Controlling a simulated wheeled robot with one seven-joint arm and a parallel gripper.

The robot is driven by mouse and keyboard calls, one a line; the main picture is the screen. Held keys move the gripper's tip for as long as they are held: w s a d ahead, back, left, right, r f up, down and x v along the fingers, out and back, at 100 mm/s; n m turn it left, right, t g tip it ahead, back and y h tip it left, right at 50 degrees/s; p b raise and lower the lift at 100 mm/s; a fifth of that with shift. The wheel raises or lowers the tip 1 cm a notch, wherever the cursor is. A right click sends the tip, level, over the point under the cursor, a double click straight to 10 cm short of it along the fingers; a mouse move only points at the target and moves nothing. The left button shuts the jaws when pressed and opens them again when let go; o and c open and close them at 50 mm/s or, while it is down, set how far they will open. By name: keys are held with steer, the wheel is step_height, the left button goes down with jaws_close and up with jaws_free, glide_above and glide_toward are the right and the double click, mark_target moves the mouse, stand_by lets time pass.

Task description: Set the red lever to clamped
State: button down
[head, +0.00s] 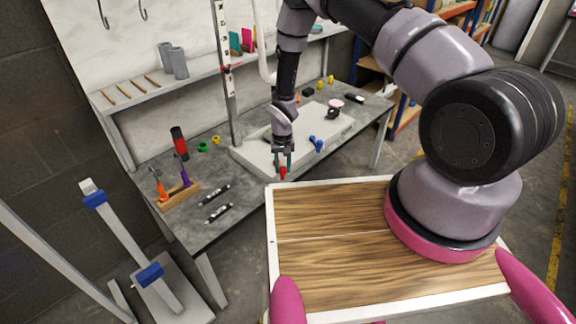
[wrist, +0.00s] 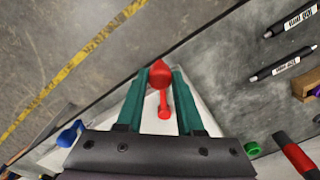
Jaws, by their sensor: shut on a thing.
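The red lever (head: 283,173) is at the near edge of a pale flat fixture (head: 248,157) on the grey bench. In the wrist view the red lever (wrist: 164,108) has a wide knob at its outer end and a narrow arm leading to a small round end over the fixture. My gripper (head: 284,160) reaches down onto it from above. In the wrist view the green fingertips of my gripper (wrist: 160,76) are shut on the red knob, one on each side. No marking for clamped is readable. A blue lever (head: 316,143) stands to the right, apart from my gripper.
Two dark markers (head: 214,204) lie on the grey bench (head: 180,225) at left. A wooden tool holder (head: 180,196), a red-and-black cylinder (head: 179,143) and green and yellow rings are behind them. A grey upright post (head: 226,75) stands behind the fixture.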

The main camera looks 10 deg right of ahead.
steer(key=shift+a+m, duration=0.5)
steer(key=shift+a, duration=0.05)
steer(key=shift+s, duration=0.1)
steer(key=c, duration=0.5)
jaws_free()
step_height(320, 180, up, 11)
steer(key=shift+f, duration=0.1)
